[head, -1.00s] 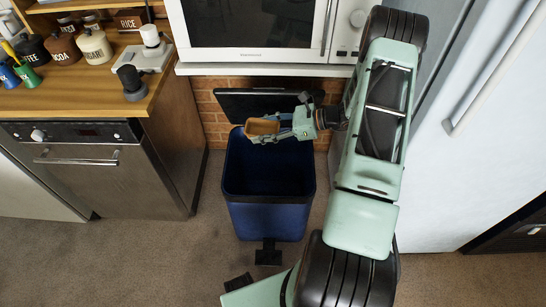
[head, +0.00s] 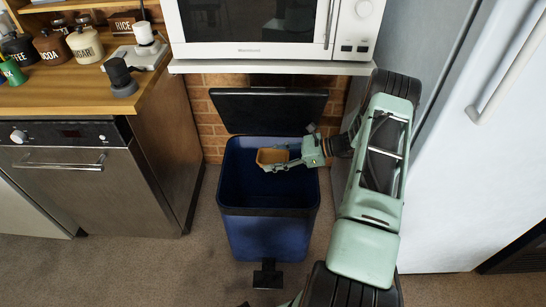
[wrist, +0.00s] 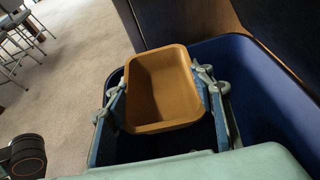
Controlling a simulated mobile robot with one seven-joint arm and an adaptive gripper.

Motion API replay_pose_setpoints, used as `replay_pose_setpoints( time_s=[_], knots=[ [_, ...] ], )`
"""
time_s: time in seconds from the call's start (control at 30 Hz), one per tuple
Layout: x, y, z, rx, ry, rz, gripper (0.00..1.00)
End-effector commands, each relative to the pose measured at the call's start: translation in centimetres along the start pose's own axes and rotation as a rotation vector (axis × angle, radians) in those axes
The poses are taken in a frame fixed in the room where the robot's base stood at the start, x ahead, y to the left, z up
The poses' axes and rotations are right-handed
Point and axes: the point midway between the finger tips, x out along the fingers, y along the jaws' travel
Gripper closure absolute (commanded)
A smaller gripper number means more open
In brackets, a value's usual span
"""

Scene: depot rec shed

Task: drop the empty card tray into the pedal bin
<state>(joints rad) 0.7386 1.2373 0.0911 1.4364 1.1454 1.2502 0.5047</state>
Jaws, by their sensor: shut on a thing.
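The empty card tray (head: 272,156) is small and brown-orange. My gripper (head: 284,158) is shut on it, and the wrist view shows a finger at each side of the tray (wrist: 160,90). The tray is tilted, with its bare inside showing. The blue pedal bin (head: 268,226) stands on the floor with its black lid (head: 268,111) raised at the back. In the head view the tray is over the bin's opening, near its back rim; its exact height against the rim is hard to tell. The bin's blue wall (wrist: 262,72) also shows in the wrist view.
A shelf with a microwave (head: 270,25) overhangs behind the bin. A wooden counter and steel oven (head: 85,185) stand at the left, a white fridge (head: 460,150) at the right. The carpet in front is free around the black pedal (head: 267,274).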

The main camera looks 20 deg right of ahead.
Motion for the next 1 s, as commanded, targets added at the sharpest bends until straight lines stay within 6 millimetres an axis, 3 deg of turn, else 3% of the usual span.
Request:
replay_pose_setpoints(
  time_s=[0.2,0.57,0.6,0.73,1.0],
  knots=[
    [1.1,0.0,-2.6,-0.001,0.001,0.000,0.68],
    [1.2,0.0,-3.0,-0.001,0.000,0.000,0.68],
    [1.2,0.0,-3.0,-0.001,0.000,0.000,0.47],
    [1.2,0.0,-3.0,-0.001,0.000,0.000,0.32],
    [1.2,0.0,-3.0,-0.001,0.001,0.000,0.31]
  ],
)
